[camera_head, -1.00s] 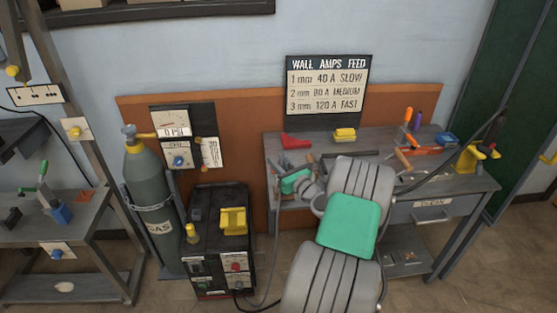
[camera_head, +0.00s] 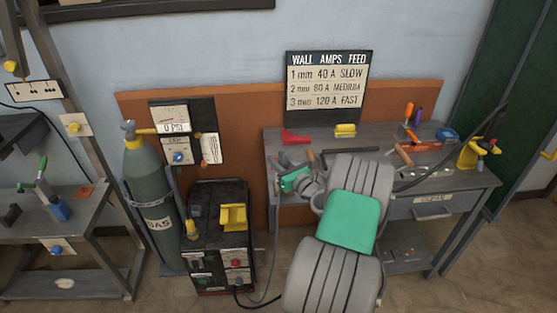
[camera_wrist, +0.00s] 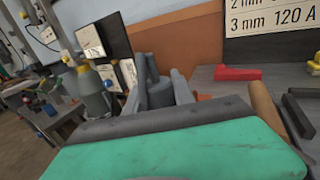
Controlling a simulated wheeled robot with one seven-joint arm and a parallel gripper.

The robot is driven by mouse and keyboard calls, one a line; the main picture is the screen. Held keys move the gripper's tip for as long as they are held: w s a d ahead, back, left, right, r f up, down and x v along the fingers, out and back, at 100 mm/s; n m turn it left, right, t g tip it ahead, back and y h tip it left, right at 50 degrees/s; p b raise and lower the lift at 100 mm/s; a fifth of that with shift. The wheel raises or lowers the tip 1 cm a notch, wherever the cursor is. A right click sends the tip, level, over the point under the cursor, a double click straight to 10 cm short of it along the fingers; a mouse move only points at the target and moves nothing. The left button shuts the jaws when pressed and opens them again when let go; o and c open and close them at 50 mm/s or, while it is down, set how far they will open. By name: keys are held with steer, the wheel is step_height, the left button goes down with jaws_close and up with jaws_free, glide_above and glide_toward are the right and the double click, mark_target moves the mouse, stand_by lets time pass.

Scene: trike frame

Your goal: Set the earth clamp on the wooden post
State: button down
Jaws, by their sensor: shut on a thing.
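My gripper (camera_wrist: 157,78) is shut on a dark grey piece with a rounded body (camera_wrist: 155,92), which I take to be the earth clamp. In the head view my gripper (camera_head: 283,162) is small and partly hidden by its green casing, over the left end of the grey bench. A brown, wood-coloured round piece, probably the wooden post (camera_wrist: 266,106), stands right of my gripper in the wrist view. It also shows in the head view (camera_head: 310,158). The held piece looks apart from it. A thin cable (camera_head: 276,215) rises from the floor towards my gripper.
The grey bench (camera_head: 465,182) carries a red piece (camera_head: 296,137), a yellow block (camera_head: 345,131), a dark bar (camera_head: 350,152) and several tools. A black welder (camera_head: 215,255) and a gas cylinder (camera_head: 152,190) stand left. The orange backboard (camera_head: 240,125) is close behind.

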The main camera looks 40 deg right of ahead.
steer(key=c, duration=1)
jaws_free()
steer(key=shift+o, duration=0.2)
